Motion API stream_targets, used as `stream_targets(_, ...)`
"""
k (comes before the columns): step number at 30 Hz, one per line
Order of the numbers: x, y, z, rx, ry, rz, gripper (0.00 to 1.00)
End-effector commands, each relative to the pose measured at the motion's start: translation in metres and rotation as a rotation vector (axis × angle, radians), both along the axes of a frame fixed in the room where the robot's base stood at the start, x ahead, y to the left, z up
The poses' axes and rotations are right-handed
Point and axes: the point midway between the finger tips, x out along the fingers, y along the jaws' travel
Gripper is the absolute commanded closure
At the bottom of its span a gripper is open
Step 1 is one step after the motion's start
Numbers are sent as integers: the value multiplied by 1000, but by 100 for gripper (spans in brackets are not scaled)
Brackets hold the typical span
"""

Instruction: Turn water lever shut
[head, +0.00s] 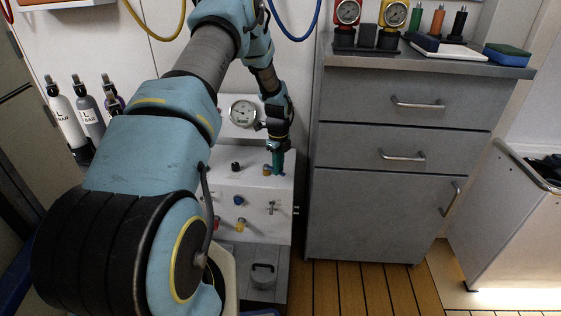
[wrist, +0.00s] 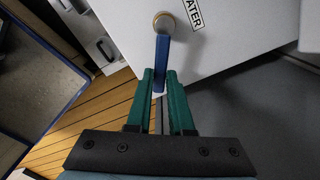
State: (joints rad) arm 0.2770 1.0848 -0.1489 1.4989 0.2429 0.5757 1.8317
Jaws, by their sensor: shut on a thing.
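The water lever (wrist: 162,56) is a blue bar on a round brass hub (wrist: 164,21), on the white panel (wrist: 225,40) beside a label of which "ATER" shows in the wrist view. My gripper (wrist: 159,73) has green fingers shut on the free end of the lever, one finger on each side. In the head view my gripper (head: 276,164) points down at the top of the white fill panel (head: 254,185), at its right end. A small brass fitting (head: 267,171) shows beside the fingers there; the blue bar is hidden.
A pressure gauge (head: 243,112) stands behind the panel. A dark knob (head: 235,167) is on the panel's top; blue (head: 239,200) and yellow (head: 240,224) fittings are on its front. A grey drawer cabinet (head: 400,160) stands close to the right. Wooden floor (head: 350,285) is clear in front.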

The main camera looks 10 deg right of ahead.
Motion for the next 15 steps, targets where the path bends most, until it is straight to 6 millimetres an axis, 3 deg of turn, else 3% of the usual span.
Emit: stream_targets(15, -14, 26, 3, -1, 1, -490, 100)
